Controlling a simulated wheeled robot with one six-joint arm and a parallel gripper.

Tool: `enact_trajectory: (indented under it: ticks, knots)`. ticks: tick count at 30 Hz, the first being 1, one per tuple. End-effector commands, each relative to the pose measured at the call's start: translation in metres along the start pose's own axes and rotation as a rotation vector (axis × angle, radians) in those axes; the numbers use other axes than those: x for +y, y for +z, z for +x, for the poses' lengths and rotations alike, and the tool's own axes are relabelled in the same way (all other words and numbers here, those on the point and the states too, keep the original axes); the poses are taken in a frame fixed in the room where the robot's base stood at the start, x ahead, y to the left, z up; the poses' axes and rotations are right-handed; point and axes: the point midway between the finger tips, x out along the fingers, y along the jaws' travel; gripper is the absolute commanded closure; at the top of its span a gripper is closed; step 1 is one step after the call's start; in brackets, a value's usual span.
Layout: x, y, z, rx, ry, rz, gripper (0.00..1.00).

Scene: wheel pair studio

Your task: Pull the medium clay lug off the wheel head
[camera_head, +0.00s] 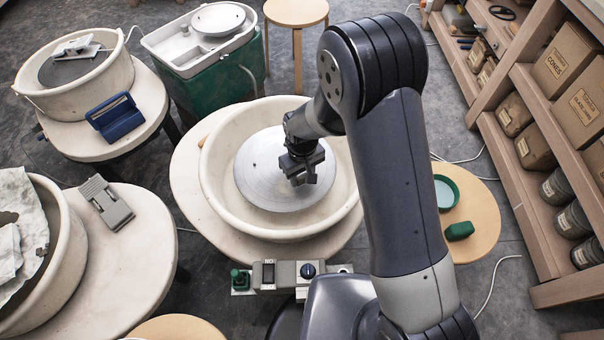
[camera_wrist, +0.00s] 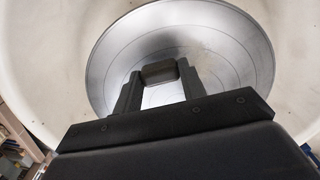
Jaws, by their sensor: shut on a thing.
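The wheel head (camera_head: 258,182) is a round silver disc with fine rings inside a cream splash pan (camera_head: 213,205); the disc fills the middle of the wrist view (camera_wrist: 112,62). My gripper (camera_head: 303,178) is over the right part of the disc in the head view. In the wrist view my gripper (camera_wrist: 157,85) is shut on a small grey-brown block, the clay lug (camera_wrist: 158,71), held between its fingertips. A dark shadow or reflection lies behind it on the disc. I cannot tell whether the lug touches the disc. In the head view my fingers hide the lug.
A control box (camera_head: 300,271) stands in front of the pan. A round stool (camera_head: 478,222) with a green-rimmed dish (camera_head: 446,193) and a green sponge (camera_head: 459,231) is at right. Another wheel (camera_head: 112,85) is at upper left. Shelves (camera_head: 545,130) line the right side.

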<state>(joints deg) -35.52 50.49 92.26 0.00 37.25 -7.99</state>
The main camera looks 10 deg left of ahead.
Motion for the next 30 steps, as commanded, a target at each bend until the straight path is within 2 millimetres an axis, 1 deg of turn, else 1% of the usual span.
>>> enact_trajectory:
  ticks: [4, 8, 30]
  knots:
    - [0.000, 0.000, -0.001, 0.000, 0.000, 0.000, 0.96]
    - [0.000, 0.000, -0.008, 0.001, 0.000, 0.000, 0.96]
    - [0.000, 0.000, -0.068, 0.000, 0.000, 0.000, 0.96]
